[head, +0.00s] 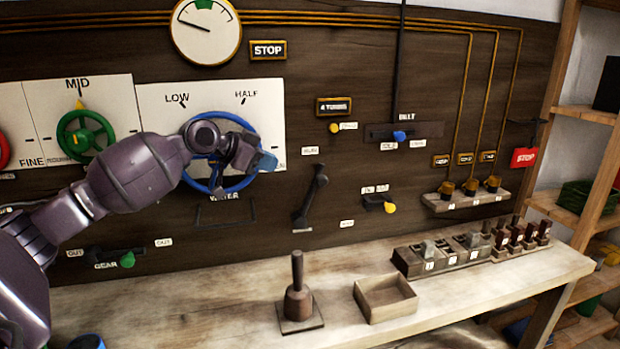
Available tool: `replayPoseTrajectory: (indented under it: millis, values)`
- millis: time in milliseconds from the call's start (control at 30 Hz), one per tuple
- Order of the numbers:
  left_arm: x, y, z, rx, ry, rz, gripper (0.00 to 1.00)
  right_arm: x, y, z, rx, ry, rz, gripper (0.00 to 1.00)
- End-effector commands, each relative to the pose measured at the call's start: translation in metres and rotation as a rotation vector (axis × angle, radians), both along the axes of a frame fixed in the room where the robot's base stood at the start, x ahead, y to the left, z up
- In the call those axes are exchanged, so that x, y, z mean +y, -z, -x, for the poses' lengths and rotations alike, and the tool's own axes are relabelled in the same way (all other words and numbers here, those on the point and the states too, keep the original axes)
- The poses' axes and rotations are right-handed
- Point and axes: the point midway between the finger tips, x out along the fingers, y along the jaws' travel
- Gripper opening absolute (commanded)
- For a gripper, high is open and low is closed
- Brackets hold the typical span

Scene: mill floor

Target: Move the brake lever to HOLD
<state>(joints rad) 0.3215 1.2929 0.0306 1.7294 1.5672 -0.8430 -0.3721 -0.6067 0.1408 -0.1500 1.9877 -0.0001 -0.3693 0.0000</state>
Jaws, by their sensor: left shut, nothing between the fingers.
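No label in the head view legibly reads BRAKE or HOLD. A black lever (312,195) on the dark wall panel, tilted with its upper end to the right, may be the brake lever. One small plate (310,150) is above it and another (302,230) below; their text is too small to read surely. My left gripper (262,161) is shut and empty, in front of the right rim of the blue wheel (219,189). It is left of and above the black lever, apart from it in the picture. My right gripper is not in view.
A blue-knobbed slide (400,135) and a yellow-knobbed lever (378,203) are right of the black lever. Below, the bench (228,312) holds a wooden-handled block (298,303), an open box (385,298) and several small blocks. A red stop sign (524,157) hangs at right.

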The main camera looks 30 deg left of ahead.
Motion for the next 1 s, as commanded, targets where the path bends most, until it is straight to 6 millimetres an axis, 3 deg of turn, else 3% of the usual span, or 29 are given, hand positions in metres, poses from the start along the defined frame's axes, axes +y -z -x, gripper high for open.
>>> replayPoseTrajectory:
  millis: [300, 700, 1000]
  values:
    - [-0.018, 0.023, -0.038, -0.001, 0.001, 0.003, 0.0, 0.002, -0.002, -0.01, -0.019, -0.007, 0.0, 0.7]
    - [-0.041, 0.053, -0.087, -0.001, 0.001, 0.003, 0.0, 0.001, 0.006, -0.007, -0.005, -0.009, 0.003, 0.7]
    - [-0.047, 0.061, -0.1, -0.001, 0.001, 0.0, 0.0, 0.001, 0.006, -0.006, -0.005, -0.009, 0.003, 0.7]
